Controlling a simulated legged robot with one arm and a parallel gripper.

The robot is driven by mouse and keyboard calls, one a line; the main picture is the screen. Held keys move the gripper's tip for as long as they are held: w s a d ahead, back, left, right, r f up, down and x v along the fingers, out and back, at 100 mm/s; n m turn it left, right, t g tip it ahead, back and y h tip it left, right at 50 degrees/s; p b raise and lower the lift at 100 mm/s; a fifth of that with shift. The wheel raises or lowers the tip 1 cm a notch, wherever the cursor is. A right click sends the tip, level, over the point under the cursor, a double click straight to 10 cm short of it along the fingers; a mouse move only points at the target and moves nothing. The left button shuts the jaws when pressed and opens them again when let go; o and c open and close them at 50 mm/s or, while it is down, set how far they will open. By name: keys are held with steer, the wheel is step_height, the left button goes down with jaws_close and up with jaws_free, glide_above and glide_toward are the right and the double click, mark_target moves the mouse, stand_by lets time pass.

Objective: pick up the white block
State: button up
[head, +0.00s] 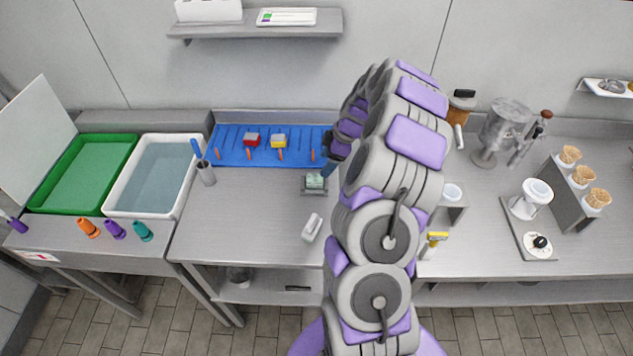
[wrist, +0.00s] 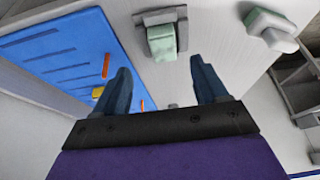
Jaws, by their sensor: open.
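A white block-like object (head: 312,227) lies on the grey counter left of my arm. In the wrist view a white block-like object with a pale green part (wrist: 270,28) lies at the upper right, apart from the fingers. My gripper (wrist: 160,65) is open with nothing between its two blue fingers. In the head view it is partly hidden by my arm, near the right end of the blue board. A pale green block (head: 315,181) sits on a small grey plate; it also shows in the wrist view (wrist: 162,42), just beyond the fingertips.
The blue board (head: 232,158) holds a red block (head: 251,139), a yellow-and-white block (head: 279,141) and orange pegs. A grey cup (head: 206,174) with a blue tool stands left. The counter between cup and white object is clear. A grinder-like machine (head: 500,128) stands right.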

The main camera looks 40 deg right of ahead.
mark_target(315, 178)
steer(key=shift+x, duration=0.8)
steer(key=shift+w+a+f, duration=0.1)
steer(key=shift+a+f, duration=0.45)
steer(key=shift+a, duration=0.35)
steer(key=x, duration=0.2)
steer(key=b+x, duration=0.1)
steer(key=shift+w+d+f, duration=0.1)
steer(key=shift+d+f, duration=0.1)
steer(key=shift+f, duration=0.2)
steer(key=shift+d+f, duration=0.25)
steer(key=shift+f, duration=0.05)
steer(key=shift+a+r, duration=0.1)
steer(key=shift+a, duration=0.3)
steer(key=c, duration=0.5)
steer(key=shift+d, duration=0.2)
steer(key=c, duration=0.7)
steer(key=shift+r, duration=0.1)
step_height(315, 178, up, 4)
steer(key=shift+w+f+p, duration=0.1)
steer(key=shift+f+p, duration=0.05)
steer(key=shift+p, duration=0.2)
steer(key=s+a, duration=0.1)
steer(key=s, duration=0.4)
steer(key=s+a+p, duration=0.1)
steer(key=s, duration=0.4)
steer(key=s+a+r, duration=0.1)
steer(key=s, duration=0.4)
steer(key=shift+s+a, duration=0.15)
steer(key=shift+s, duration=0.25)
